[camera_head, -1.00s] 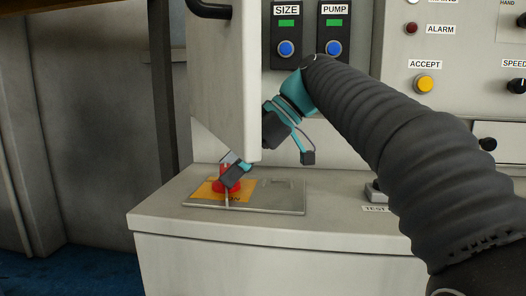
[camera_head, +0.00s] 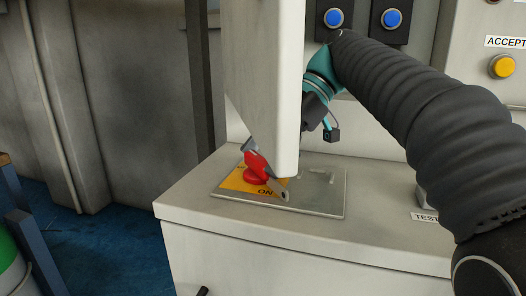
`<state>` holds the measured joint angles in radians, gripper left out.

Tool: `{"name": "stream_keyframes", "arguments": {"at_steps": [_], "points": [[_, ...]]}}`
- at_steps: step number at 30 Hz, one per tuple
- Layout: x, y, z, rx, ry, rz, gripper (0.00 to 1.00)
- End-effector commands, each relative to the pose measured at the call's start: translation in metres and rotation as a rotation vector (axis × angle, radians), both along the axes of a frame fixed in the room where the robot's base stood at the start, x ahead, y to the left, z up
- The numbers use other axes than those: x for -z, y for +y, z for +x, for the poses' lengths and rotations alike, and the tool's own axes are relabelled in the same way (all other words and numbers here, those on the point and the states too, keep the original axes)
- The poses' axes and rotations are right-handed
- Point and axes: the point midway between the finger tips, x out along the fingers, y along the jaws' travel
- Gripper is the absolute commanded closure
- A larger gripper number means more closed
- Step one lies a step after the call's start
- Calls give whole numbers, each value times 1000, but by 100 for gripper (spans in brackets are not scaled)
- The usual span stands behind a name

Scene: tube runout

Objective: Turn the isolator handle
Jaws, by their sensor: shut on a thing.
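The isolator handle (camera_head: 257,168) is red and sits on a yellow plate (camera_head: 235,182) marked ON, at the left of a grey metal panel on the cabinet top. A grey tab (camera_head: 281,193) with a hole points from the handle's base towards the lower right, beside the ON lettering. My gripper (camera_head: 249,146) comes down from the upper right and is shut on the red handle. Most of the gripper is hidden behind a white upright panel; only a grey tip at the handle and the dark wrist side show.
The white upright panel (camera_head: 266,80) stands close in front of my gripper. Blue buttons (camera_head: 333,18) and a yellow ACCEPT button (camera_head: 502,66) are on the cabinet behind. A green and white cylinder (camera_head: 12,262) stands at lower left. Blue floor is open left of the cabinet.

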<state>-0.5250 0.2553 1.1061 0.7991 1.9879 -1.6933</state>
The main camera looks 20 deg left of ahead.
Motion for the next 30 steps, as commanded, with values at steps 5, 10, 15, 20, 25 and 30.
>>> {"name": "stream_keyframes", "arguments": {"at_steps": [5,10,15,20,25,30], "points": [[2,0,0,-1,4,0,84],[2,0,0,-1,4,-2,9],[1,-1,1,1,2,0,0],[1,-1,1,1,2,0,0],[1,0,0,1,1,0,0],[1,1,1,23,0,2,0]]}}
